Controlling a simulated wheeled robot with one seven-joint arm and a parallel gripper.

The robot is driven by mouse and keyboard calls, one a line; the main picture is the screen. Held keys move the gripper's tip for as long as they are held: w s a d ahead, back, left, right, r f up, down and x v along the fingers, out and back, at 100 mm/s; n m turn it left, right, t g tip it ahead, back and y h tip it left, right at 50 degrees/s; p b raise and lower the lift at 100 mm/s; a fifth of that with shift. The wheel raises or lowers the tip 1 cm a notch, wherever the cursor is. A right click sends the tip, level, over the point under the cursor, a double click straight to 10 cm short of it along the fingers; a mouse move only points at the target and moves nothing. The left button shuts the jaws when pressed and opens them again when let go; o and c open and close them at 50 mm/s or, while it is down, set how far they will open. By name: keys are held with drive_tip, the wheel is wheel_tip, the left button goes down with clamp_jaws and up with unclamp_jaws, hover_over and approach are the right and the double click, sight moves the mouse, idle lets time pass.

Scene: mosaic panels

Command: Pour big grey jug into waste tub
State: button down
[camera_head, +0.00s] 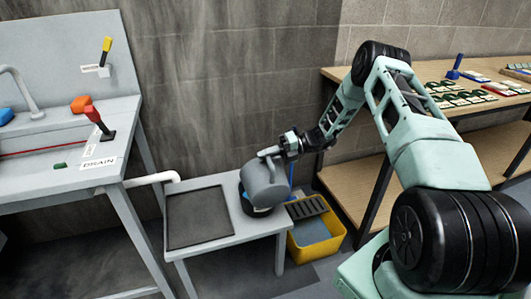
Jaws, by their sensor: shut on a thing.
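The big grey jug (266,184) is over the right end of a low grey table. It looks tilted a little, and I cannot tell whether its base touches the table. My gripper (279,151) is shut on the jug's handle at its top. The fingertips are small and partly hidden by the handle and the wrist. A yellow tub (318,249) stands on the floor just right of the low table, with a dark slotted grid at its back and bluish content inside. No label on it can be read. The inside of the jug is hidden.
The low table (234,235) carries a dark flat tray (198,231). A sink bench (105,165) with a "DRAIN" label and red lever (97,121) stands left. A wooden shelf bench (440,75) with mosaic pieces stands right. A white pipe (155,178) reaches toward the low table.

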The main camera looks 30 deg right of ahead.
sight(272, 170)
drive_tip(key=shift+s+a+f+n, duration=0.2)
drive_tip(key=shift+s, duration=0.45)
drive_tip(key=shift+s+a+f+n, duration=0.2)
drive_tip(key=shift+s, duration=0.4)
drive_tip(key=shift+s+a+f+n+t+b, duration=0.2)
drive_tip(key=shift+s+f+n+b, duration=0.25)
drive_tip(key=shift+s, duration=0.2)
drive_tip(key=shift+s+a+f+n+t+b, duration=0.15)
drive_tip(key=shift+s+f+n+t+b, duration=0.15)
drive_tip(key=shift+s+f, duration=0.25)
drive_tip(key=shift+s+a+f+n+b, duration=0.2)
drive_tip(key=shift+s+f+n+b, duration=0.2)
drive_tip(key=shift+s+f+b, duration=0.3)
drive_tip(key=shift+s+a+f+n+b, duration=0.2)
drive_tip(key=shift+s+f+n+b, duration=0.15)
drive_tip(key=shift+s+f+b, duration=0.3)
drive_tip(key=s+a+f+n+t+b, duration=0.1)
drive_tip(key=s+f+n+b, duration=0.4)
drive_tip(key=f+b, duration=0.3)
drive_tip(key=s+a+f+n+t+y+b, duration=0.1)
drive_tip(key=s+a+f+n+b, duration=0.1)
drive_tip(key=s+f+n+b, duration=0.2)
drive_tip(key=shift+s+a+f+n+b, duration=0.35)
drive_tip(key=shift+s+f+b, duration=1.7)
drive_tip(key=shift+f, duration=1.45)
drive_tip(key=shift+w+d, duration=0.1)
drive_tip(key=shift+w, duration=0.15)
drive_tip(key=shift+r, duration=0.1)
